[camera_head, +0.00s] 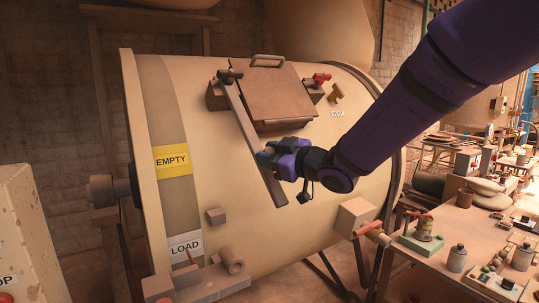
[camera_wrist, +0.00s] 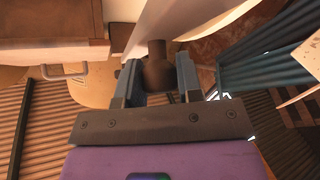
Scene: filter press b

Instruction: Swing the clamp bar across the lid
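The clamp bar (camera_head: 247,127) is a long flat bar on the front of a big cream drum. Its upper end sits at a dark pivot (camera_head: 230,76) left of the lid (camera_head: 268,95). It slants down and right, its lower end below the lid, not across it. The lid is a brown square plate with a loop handle, lying closed. My gripper (camera_head: 267,158) is at the lower part of the bar. In the wrist view my gripper (camera_wrist: 158,82) has its two fingers on either side of a dark knob (camera_wrist: 158,68), which fills the gap between them. The finger contact is partly hidden.
A red-handled catch (camera_head: 321,79) sits on a block right of the lid. Small blocks stick out of the drum (camera_head: 225,175) below the bar. A workbench (camera_head: 465,230) with jars and tools stands at right. The drum face left of the bar is mostly clear.

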